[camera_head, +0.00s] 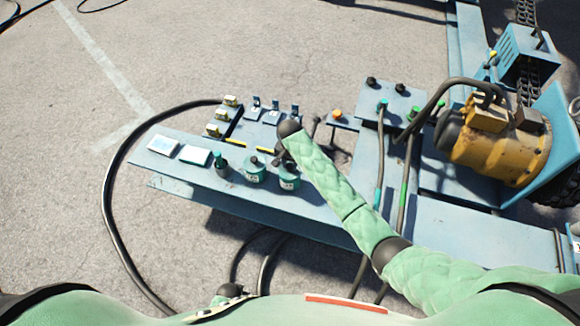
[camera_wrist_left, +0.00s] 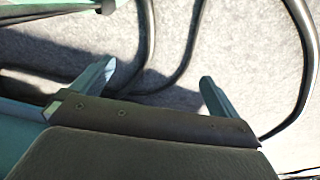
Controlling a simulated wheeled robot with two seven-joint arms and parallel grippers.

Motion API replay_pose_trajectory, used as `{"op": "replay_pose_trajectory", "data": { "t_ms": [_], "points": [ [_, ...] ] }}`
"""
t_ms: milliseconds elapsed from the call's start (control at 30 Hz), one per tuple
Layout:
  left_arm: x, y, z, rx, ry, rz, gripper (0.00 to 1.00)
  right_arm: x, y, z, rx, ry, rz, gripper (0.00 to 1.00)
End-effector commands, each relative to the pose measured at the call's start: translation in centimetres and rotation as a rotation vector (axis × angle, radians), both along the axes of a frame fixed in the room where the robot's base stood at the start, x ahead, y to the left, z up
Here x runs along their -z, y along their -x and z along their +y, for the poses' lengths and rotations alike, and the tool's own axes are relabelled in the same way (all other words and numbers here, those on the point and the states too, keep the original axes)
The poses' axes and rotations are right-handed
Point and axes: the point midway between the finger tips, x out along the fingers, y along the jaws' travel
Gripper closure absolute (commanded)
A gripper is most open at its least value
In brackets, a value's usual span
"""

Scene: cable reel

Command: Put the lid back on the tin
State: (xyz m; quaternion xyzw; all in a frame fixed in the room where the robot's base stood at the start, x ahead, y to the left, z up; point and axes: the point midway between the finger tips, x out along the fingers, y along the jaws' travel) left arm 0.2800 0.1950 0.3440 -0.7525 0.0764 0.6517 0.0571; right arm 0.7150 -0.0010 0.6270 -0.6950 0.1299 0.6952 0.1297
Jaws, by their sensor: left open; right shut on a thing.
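Two teal tins with pale labels stand side by side on the blue bench: a left tin (camera_head: 255,174) with a dark knob on top, and a right tin (camera_head: 289,183). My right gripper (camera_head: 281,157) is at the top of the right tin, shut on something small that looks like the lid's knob. The arm and fingers hide much of it, so I cannot tell whether the lid is seated or just above the rim. My left gripper (camera_wrist_left: 155,82) is open and empty in the left wrist view, over the pavement and black cables.
On the blue bench (camera_head: 325,224), a dark teal-topped bottle (camera_head: 221,166) and two white cards (camera_head: 195,155) stand left of the tins. Small yellow and blue parts (camera_head: 230,101) sit behind. A yellow motor (camera_head: 500,140) and thick cables are at right. Open pavement lies left.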

Motion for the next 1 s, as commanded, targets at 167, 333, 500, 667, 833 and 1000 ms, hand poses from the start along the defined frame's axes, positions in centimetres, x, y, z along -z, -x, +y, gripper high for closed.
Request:
{"op": "replay_pose_trajectory", "data": {
  "t_ms": [167,333,500,667,833,1000],
  "points": [
    [-2.5,-1.0,-1.0,-0.002,0.012,0.000,0.00,-2.3,-0.1,0.1,-0.001,-0.003,-0.003,0.98],
    [-4.7,-1.2,-1.4,-0.006,0.017,0.014,0.00,-4.5,1.7,-2.3,0.001,0.001,-0.002,0.98],
    [-7.0,-1.4,-1.8,-0.009,0.022,0.026,0.00,-6.7,3.7,-5.1,0.001,0.000,-0.002,0.98],
    [-9.3,-2.2,-2.3,-0.009,0.027,0.026,0.00,-8.4,5.3,-7.2,0.000,-0.001,-0.001,0.98],
    [-11.0,-2.8,-2.6,-0.008,0.030,0.025,0.00,-9.6,6.4,-8.7,0.001,-0.001,-0.001,0.98],
    [-11.8,-2.9,-2.7,-0.008,0.031,0.026,0.00,-10.2,6.9,-9.3,0.000,0.000,-0.001,0.98]
  ]
}}
